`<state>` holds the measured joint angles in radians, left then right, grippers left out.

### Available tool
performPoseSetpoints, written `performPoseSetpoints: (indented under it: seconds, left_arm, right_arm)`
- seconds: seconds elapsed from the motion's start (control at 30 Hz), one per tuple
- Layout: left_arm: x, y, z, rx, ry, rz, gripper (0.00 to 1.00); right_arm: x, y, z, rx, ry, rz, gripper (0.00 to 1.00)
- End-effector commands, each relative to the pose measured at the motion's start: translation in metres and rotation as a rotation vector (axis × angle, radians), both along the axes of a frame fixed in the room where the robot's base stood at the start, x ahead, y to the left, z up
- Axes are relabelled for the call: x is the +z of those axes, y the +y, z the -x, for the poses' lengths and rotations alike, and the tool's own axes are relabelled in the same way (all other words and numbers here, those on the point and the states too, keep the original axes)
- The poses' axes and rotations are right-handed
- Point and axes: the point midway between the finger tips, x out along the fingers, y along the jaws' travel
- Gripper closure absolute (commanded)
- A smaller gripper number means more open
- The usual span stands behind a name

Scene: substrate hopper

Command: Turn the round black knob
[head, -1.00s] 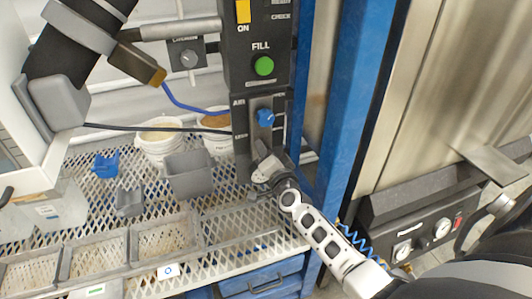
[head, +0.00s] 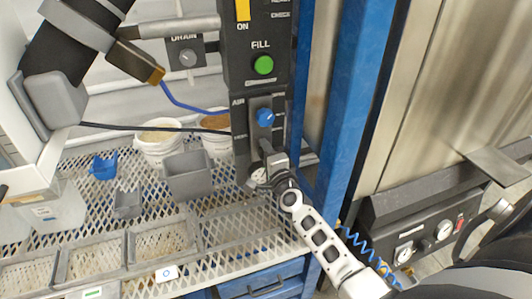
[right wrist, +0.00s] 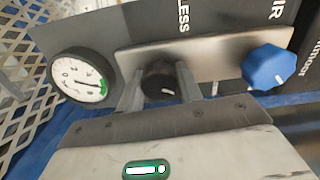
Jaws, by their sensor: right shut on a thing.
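The round black knob (right wrist: 160,78) sits on a pale plate of the dark control panel, between the gauge and the blue knob. Its white mark shows near its lower edge in the right wrist view. My right gripper (head: 265,147) is shut on it, with one grey finger on each side. In the head view the gripper hides the black knob. The blue knob (head: 265,117) is just above the gripper there and to the right of it in the right wrist view (right wrist: 270,67). My left gripper is not in view.
A round white gauge (right wrist: 82,78) is close to the left finger. The green FILL button (head: 263,65) is higher on the panel. A blue post (head: 350,110) stands right of the panel. White buckets (head: 160,148) and a grey bin (head: 189,175) stand on the mesh shelf at left.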

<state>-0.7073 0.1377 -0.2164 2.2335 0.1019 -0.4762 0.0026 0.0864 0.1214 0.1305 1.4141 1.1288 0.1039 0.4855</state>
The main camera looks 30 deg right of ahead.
Motion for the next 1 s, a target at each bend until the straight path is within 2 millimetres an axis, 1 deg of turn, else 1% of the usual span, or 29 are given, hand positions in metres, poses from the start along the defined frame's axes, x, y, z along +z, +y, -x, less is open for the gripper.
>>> performPoseSetpoints:
  seconds: [0.33, 0.37, 0.4, 0.43, 0.77, 0.87, 0.97, 1.0]
  left_arm:
    - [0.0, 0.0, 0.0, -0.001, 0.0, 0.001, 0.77]
    - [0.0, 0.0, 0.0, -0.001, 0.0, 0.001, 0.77]
    - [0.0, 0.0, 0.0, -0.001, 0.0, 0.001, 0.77]
    - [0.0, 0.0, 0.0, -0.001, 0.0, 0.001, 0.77]
    - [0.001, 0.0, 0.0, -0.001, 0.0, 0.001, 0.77]
    - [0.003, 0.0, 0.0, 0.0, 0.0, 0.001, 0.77]
    - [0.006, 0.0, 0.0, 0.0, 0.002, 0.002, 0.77]
    - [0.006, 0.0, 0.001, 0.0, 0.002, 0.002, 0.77]
  right_arm:
    - [-0.001, 0.0, 0.0, -0.001, 0.001, -0.003, 0.87]
    - [-0.001, 0.0, 0.0, -0.001, 0.001, -0.003, 0.62]
    - [-0.001, 0.0, 0.0, -0.001, 0.001, -0.003, 0.5]
    - [-0.001, 0.0, 0.0, -0.001, 0.001, -0.003, 0.43]
    - [0.0, 0.001, 0.002, 0.0, 0.001, -0.002, 0.43]
    - [0.0, 0.003, 0.011, 0.0, 0.001, -0.003, 0.43]
    - [0.0, 0.007, 0.028, 0.0, 0.003, -0.004, 0.43]
    - [-0.001, 0.009, 0.037, 0.0, 0.004, -0.003, 0.43]
